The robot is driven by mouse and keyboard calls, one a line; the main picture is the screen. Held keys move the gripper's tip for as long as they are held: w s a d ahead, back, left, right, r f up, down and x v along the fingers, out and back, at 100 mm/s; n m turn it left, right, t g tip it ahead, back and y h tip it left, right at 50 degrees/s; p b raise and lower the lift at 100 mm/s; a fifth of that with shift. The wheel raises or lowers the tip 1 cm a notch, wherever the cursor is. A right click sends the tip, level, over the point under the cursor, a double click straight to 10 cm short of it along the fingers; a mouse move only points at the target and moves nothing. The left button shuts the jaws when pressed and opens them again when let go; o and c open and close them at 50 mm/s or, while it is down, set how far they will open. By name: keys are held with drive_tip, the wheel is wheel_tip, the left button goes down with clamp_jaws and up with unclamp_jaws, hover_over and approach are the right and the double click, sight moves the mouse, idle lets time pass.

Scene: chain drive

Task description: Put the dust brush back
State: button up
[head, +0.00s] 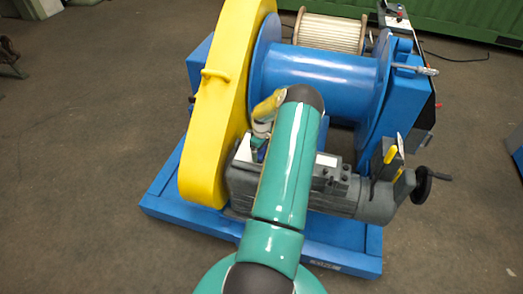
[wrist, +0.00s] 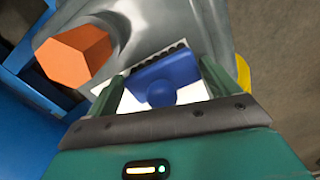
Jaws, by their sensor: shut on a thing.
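The dust brush (wrist: 163,75) is blue with a rounded knob and a row of dark bristles along its far edge. It sits between the two green fingers of my gripper (wrist: 165,84), which is shut on it. Beyond the brush is a white patch (wrist: 108,88) on a grey housing; I cannot tell whether the bristles touch it. In the head view, my gripper (head: 257,147) is mostly hidden behind my arm, beside the yellow guard, and only a bit of blue shows there.
An orange hexagonal part (wrist: 74,53) stands close left of my gripper. The yellow chain guard (head: 215,110), blue drum (head: 320,80) and grey motor (head: 335,198) crowd my arm. A black handwheel (head: 424,182) is at right. Floor (head: 90,120) at left is clear.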

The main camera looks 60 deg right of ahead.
drive_tip(key=o, duration=0.7)
drive_tip(key=shift+f, duration=0.1)
drive_tip(key=shift+o, duration=0.2)
wheel_tip(320, 180, up, 12)
drive_tip(key=shift+r, duration=0.2)
